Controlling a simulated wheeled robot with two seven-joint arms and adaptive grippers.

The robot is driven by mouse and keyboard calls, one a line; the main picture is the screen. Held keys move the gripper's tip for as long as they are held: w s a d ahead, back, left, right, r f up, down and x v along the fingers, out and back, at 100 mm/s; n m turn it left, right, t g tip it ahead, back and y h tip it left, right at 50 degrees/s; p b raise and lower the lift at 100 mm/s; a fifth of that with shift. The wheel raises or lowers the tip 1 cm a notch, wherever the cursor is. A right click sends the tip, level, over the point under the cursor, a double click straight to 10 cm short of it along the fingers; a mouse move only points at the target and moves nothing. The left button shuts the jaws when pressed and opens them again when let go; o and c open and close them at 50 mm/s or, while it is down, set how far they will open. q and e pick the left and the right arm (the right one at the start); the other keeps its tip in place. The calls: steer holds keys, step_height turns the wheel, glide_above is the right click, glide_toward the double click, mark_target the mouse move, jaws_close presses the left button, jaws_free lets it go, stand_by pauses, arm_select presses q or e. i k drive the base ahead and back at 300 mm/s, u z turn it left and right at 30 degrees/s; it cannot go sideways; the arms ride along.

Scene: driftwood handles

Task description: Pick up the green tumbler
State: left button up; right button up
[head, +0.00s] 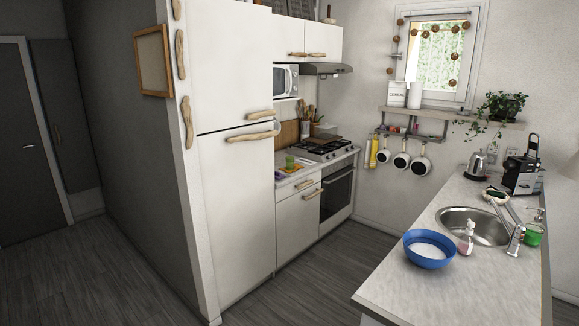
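Two green cup-like things show in the head view. One is a green tumbler-shaped cup (533,235) standing on the right counter, just right of the sink and beside the tap. The other is a small green cup-shaped thing (290,161) on the short counter between the fridge and the stove. Both are small in the picture, and I cannot tell for certain which one is the tumbler. Neither of my grippers is in view.
The right counter (408,289) holds a blue bowl (428,249), a soap bottle (466,238), a round sink (472,227), a kettle (475,166) and a coffee machine (522,173). A tall white fridge (235,220) stands left. Dark floor (312,285) lies free between them.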

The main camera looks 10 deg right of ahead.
mark_target(290, 163)
steer(key=u, duration=0.25)
steer(key=i, duration=3.4)
steer(key=z, duration=2)
steer(key=i, duration=2.7)
steer(key=u, duration=1.9)
